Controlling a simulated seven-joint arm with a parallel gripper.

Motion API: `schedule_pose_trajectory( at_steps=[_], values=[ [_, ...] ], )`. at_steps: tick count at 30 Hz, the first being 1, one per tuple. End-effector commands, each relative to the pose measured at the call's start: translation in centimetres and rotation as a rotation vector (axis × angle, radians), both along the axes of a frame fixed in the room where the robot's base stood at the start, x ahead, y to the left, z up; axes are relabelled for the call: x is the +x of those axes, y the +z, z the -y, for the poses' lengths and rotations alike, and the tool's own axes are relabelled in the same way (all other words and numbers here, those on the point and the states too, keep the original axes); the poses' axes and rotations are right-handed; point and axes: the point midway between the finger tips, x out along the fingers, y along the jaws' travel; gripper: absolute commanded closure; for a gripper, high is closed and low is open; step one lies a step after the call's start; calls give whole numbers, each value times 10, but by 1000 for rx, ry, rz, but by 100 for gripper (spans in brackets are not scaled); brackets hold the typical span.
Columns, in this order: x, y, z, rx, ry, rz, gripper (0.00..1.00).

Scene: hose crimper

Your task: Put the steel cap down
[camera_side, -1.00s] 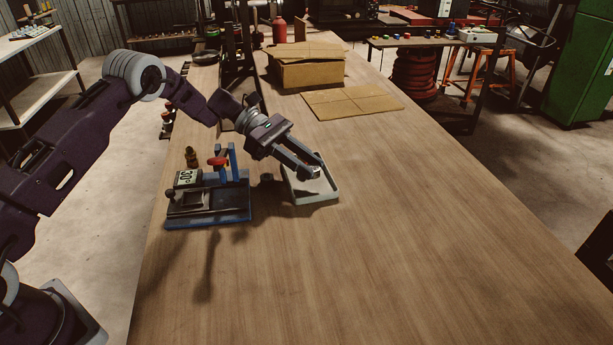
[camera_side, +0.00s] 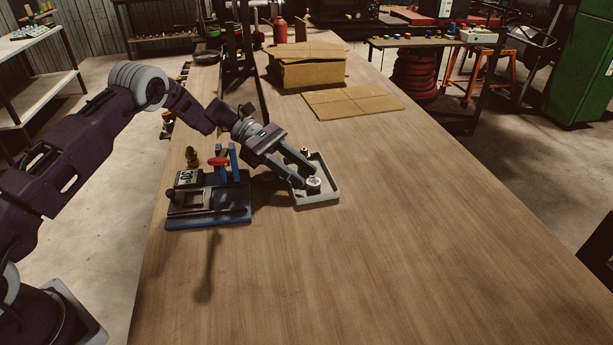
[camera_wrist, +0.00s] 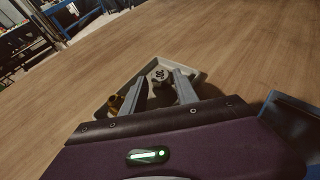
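The steel cap (camera_side: 314,185) is a short silvery round piece in the light grey tray (camera_side: 322,202). In the wrist view the cap (camera_wrist: 159,76) shows just beyond and between my fingertips. My gripper (camera_side: 305,177) points down into the tray, its two fingers spread with a gap between them. Its fingertips (camera_wrist: 161,78) are close to the cap; I cannot tell whether either touches it. A brass fitting (camera_wrist: 115,103) lies in the tray too, and shows at its back edge in the side view (camera_side: 305,152).
The blue-based crimper (camera_side: 210,204) with a red knob and a "30°" display stands just left of the tray. A brass piece (camera_side: 192,157) stands behind it. A cardboard box (camera_side: 308,73) and flat cardboard (camera_side: 352,101) lie farther back. The right and front tabletop is clear.

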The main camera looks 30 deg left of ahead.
Motion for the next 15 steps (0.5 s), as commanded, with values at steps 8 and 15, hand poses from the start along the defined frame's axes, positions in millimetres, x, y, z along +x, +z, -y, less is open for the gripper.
schedule_pose_trajectory(
  at_steps=[8, 15],
  values=[
    [-3, 28, -70, 1, 3, 2, 64],
    [-4, 38, -92, 0, -1, 1, 64]
  ],
)
